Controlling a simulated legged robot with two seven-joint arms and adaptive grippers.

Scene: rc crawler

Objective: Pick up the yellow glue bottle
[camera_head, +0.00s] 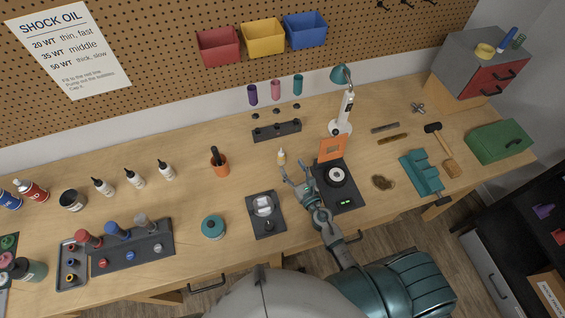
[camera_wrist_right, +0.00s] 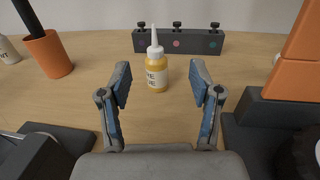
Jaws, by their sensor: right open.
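The yellow glue bottle (camera_head: 281,157) stands upright on the workbench, just beyond my right gripper. In the right wrist view the yellow glue bottle (camera_wrist_right: 157,72) has a white tip, a white label and yellow contents. It stands ahead of and between the two fingers, with bare wood around it. My right gripper (camera_head: 292,171) is open and empty, and its spread fingers also show in the right wrist view (camera_wrist_right: 161,88). The fingers do not visibly touch the bottle. My left gripper is in neither view.
A dark rack with knobs (camera_wrist_right: 178,42) stands behind the bottle. An orange cup (camera_wrist_right: 47,56) is on the left. A black device with an orange panel (camera_head: 334,150) is close on the right. A dark scale-like stand (camera_head: 266,225) sits at the near left.

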